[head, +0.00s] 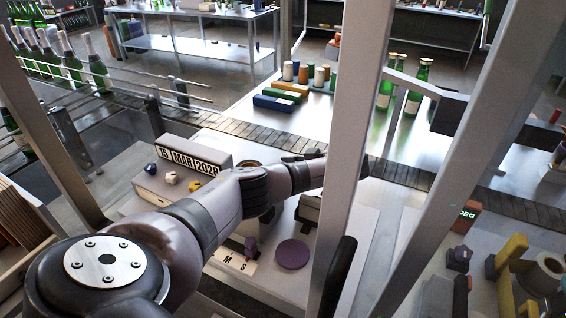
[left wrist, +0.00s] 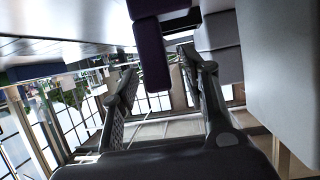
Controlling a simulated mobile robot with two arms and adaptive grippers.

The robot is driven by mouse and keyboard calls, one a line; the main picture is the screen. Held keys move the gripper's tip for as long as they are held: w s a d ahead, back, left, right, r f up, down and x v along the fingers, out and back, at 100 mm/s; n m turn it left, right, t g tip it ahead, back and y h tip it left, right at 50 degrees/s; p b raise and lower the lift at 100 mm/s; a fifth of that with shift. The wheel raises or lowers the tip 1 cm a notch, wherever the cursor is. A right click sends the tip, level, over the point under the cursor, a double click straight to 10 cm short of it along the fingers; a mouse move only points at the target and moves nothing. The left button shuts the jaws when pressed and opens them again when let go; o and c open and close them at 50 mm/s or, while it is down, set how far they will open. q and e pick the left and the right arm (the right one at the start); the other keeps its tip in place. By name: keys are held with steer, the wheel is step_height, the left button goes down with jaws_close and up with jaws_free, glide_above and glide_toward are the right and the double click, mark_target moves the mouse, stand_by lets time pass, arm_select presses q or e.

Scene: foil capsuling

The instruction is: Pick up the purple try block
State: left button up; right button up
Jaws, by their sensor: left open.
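In the left wrist view my left gripper (left wrist: 160,64) is open, its two dark fingers spread apart. A long dark purple block (left wrist: 152,56) shows in the gap between the fingertips. I cannot tell whether it touches either finger, and nothing is clamped. In the head view my left arm reaches across the white bench, and a metal post hides part of its far end; I cannot make out the fingers there. A round purple disc (head: 292,254) lies flat on the bench, below the arm. My right gripper is not in view.
A date display (head: 195,160) stands left of the arm. Small knobs (head: 172,178) sit in front of it. A conveyor (head: 280,143) runs behind. Coloured blocks (head: 288,90) and green bottles (head: 412,90) stand beyond it. A slanted metal post (head: 350,130) crosses the view.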

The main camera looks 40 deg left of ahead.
arm_select(q)
steer(key=shift+d, duration=0.1)
jaws_close()
stand_by(0.3)
stand_by(0.4)
